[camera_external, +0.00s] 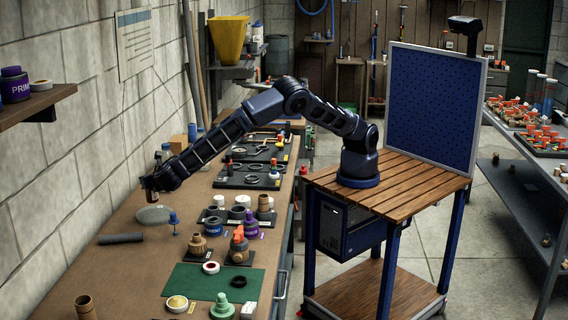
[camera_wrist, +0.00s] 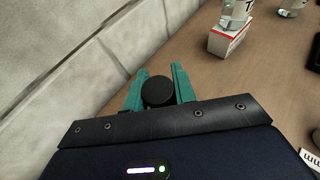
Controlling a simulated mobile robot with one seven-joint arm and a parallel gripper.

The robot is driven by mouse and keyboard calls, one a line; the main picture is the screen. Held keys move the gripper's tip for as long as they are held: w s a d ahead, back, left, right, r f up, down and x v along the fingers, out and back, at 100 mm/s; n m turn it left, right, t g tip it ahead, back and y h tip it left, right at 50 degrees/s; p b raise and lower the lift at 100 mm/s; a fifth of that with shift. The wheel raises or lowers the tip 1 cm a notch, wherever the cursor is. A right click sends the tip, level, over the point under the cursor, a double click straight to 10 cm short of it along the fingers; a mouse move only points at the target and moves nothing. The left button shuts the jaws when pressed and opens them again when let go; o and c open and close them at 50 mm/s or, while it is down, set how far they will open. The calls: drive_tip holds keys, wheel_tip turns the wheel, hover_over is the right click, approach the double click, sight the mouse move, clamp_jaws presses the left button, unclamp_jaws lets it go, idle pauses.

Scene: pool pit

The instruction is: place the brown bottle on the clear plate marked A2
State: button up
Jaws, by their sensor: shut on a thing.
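My gripper (camera_external: 154,182) is at the far left end of my outstretched arm, over the bench near the wall. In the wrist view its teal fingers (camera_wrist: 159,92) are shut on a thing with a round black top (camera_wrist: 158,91). In the external view that thing is a small dark bottle (camera_external: 148,190), which looks like the brown bottle. It is held upright, above or just behind a grey rounded stone (camera_external: 153,214). Its lower part is hidden in the wrist view. I cannot make out a clear plate marked A2 in either view.
A dark rod (camera_external: 120,238) and a small blue-topped item (camera_external: 173,221) are near the stone. Several jars and fittings stand around a green mat (camera_external: 217,281). In the wrist view a red and white box (camera_wrist: 228,40) stands at upper right. The wall (camera_external: 60,170) is close.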

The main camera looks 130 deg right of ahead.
sight(150, 192)
drive_tip(key=shift+f, duration=2.5)
drive_tip(key=shift+f, duration=0.15)
drive_tip(key=o, duration=1)
drive_tip(key=shift+o, duration=0.2)
